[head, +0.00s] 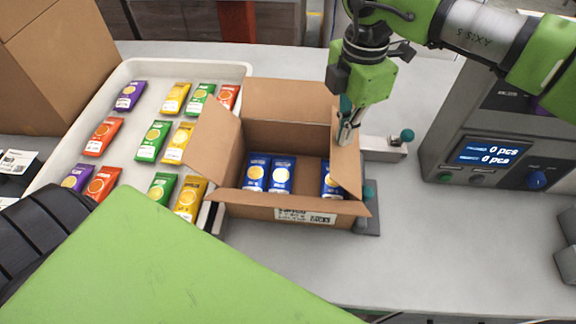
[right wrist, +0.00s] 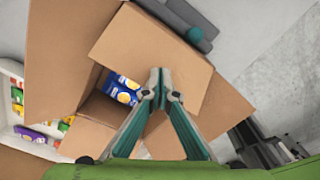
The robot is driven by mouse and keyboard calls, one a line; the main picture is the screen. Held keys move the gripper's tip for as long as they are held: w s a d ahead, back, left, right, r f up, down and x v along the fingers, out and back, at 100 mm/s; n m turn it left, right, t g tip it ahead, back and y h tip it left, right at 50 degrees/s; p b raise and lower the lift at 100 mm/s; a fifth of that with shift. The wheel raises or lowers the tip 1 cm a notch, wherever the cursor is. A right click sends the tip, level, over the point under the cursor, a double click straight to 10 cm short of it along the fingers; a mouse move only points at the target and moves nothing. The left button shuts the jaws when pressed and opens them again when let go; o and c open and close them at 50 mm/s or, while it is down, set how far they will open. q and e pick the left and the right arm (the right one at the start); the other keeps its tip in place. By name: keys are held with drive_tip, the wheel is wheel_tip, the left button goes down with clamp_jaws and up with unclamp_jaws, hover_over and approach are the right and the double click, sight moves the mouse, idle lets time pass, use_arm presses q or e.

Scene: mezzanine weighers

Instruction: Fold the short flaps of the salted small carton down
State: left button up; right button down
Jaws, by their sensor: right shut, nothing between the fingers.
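The small brown carton (head: 290,207) stands open on the table, with blue packets (head: 283,174) inside. Its left short flap (head: 212,138) slants up and outward. Its right short flap (head: 347,165) stands up at the right end. The back long flap (head: 290,100) is raised and the front long flap (head: 285,201) hangs outward. My right gripper (head: 346,138) is shut and empty, pointing down at the top of the right short flap; I cannot tell if it touches. In the right wrist view its closed fingertips (right wrist: 160,92) overlap brown cardboard, with a blue packet (right wrist: 122,88) beside them. My left gripper is out of view.
A white tray (head: 150,68) of coloured packets lies left of the carton. A large brown box (head: 60,60) stands at the back left. A weigher with a blue display (head: 490,153) stands at the right. The table front right (head: 430,250) is clear.

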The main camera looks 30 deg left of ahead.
sight(333, 138)
drive_tip(key=shift+d, duration=0.1)
drive_tip(key=shift+s+a+f+b, duration=0.15)
drive_tip(key=shift+a+f+b, duration=0.15)
drive_tip(key=shift+f+b, duration=0.15)
drive_tip(key=shift+s+a+f+b, duration=0.25)
drive_tip(key=shift+a+f+b, duration=0.3)
drive_tip(key=shift+a+b, duration=0.15)
drive_tip(key=shift+a, duration=0.2)
drive_tip(key=shift+d, duration=0.1)
